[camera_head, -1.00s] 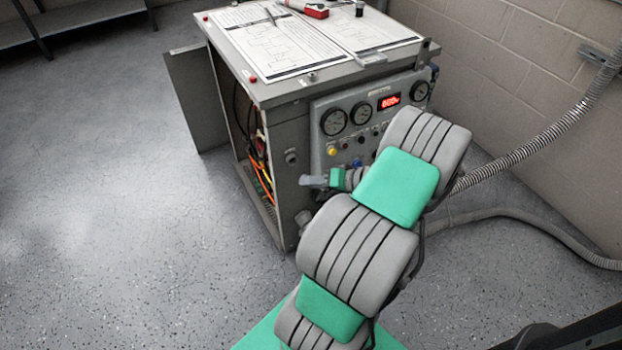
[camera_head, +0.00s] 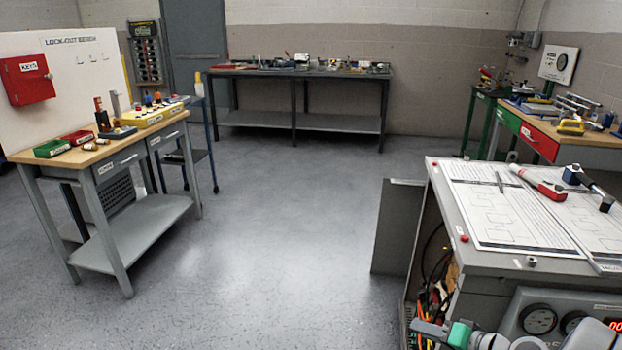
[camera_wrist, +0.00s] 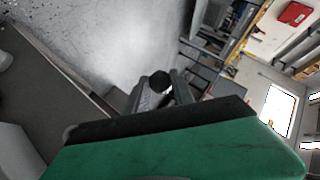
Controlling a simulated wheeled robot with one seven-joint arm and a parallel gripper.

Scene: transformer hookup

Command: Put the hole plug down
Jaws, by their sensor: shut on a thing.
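The hole plug (camera_wrist: 159,81) shows in the wrist view as a small dark round piece. My gripper (camera_wrist: 162,90) is shut on it, with a grey finger on each side. In the head view my gripper (camera_head: 428,330) is at the bottom edge, in front of the open left side of the grey cabinet (camera_head: 485,287). The plug is too small to make out there. Most of my arm is out of the head view.
Papers (camera_head: 510,215), a red-and-white tool (camera_head: 538,182) and a small knob-like piece (camera_head: 531,262) lie on the cabinet top. The cabinet door (camera_head: 397,228) stands open. A lockout bench (camera_head: 125,150) stands left, a long bench (camera_head: 300,75) at the back. The floor between is clear.

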